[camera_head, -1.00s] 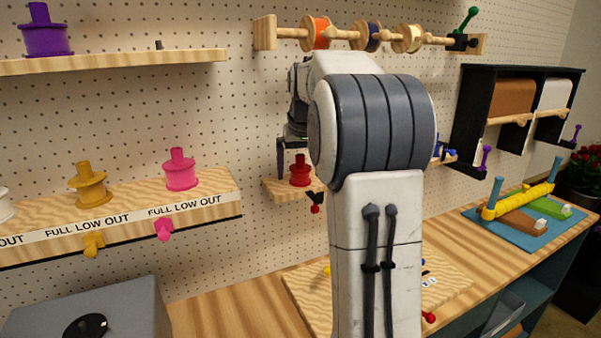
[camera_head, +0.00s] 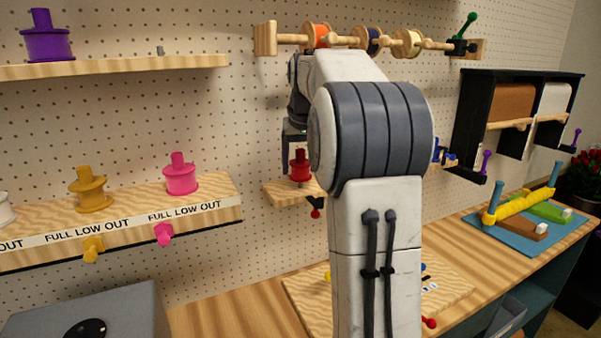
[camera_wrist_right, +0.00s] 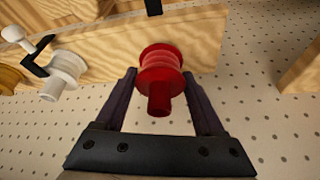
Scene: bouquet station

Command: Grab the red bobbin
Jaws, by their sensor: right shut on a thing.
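The red bobbin (camera_head: 300,166) is in the middle of the head view, just above a small wooden shelf (camera_head: 283,194) on the pegboard. A thin strip beneath it shows between bobbin and shelf. My right gripper (camera_wrist_right: 160,78) is shut on the bobbin. In the right wrist view, the red bobbin (camera_wrist_right: 161,68) sits between the two dark fingers, its narrow end toward the palm. In the head view my right arm hides part of the gripper. My left gripper is in neither view.
A shelf on the left holds a yellow bobbin (camera_head: 90,190) and a pink bobbin (camera_head: 181,175). A purple bobbin (camera_head: 48,38) stands on the upper shelf. A rod with several spools (camera_head: 316,36) runs above my arm. A grey box (camera_head: 90,310) sits lower left.

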